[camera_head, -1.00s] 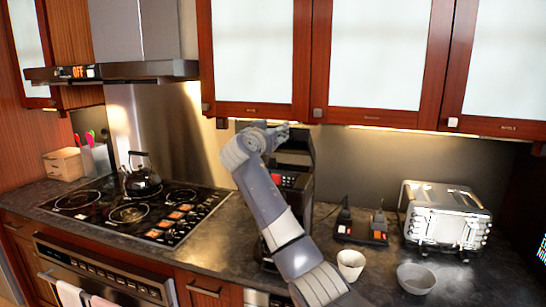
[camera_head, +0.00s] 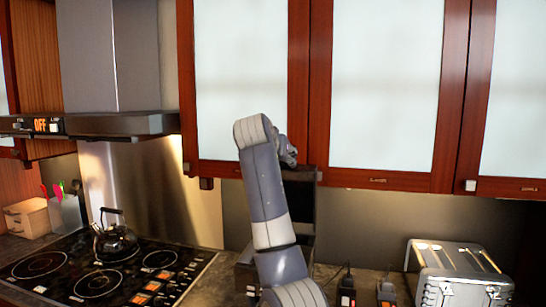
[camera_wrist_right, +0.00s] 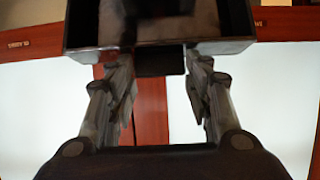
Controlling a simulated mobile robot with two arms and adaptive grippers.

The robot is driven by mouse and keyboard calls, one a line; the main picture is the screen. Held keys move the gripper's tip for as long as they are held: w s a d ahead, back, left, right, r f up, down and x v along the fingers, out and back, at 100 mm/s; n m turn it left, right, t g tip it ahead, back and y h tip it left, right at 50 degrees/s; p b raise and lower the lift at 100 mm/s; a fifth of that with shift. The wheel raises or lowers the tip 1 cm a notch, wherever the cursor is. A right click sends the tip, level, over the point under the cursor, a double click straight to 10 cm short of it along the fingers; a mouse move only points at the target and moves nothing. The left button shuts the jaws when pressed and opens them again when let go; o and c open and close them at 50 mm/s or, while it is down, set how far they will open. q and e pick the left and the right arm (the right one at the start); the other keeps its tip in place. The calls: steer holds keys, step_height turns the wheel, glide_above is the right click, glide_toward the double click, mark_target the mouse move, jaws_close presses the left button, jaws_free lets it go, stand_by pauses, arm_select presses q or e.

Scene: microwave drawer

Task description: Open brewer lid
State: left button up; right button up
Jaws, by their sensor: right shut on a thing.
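The dark coffee brewer (camera_head: 303,215) stands on the counter under the wall cabinets, partly hidden behind my right arm. Its top part reaches up to about the lower edge of the cabinets. My right gripper (camera_head: 288,152) is at the top of the brewer, in front of the cabinet doors; its fingers are mostly hidden by my arm. In the right wrist view, a dark box-shaped part, seemingly the brewer lid (camera_wrist_right: 160,40), fills the top. My left gripper is out of view.
Cabinets with white panels (camera_head: 385,85) hang close behind and above my right gripper. The range hood (camera_head: 110,124), stove (camera_head: 100,275) and kettle (camera_head: 115,240) are at left. A metal toaster (camera_head: 460,275) stands at right.

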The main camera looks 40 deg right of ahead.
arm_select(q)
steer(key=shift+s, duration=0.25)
arm_select(e)
steer(key=shift+f, duration=0.4)
steer(key=o, duration=1.5)
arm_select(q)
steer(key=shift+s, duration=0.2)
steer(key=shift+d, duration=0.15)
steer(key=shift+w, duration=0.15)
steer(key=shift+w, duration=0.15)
arm_select(e)
steer(key=v, duration=1.2)
steer(key=shift+d+r, duration=0.15)
steer(key=shift+r, duration=0.1)
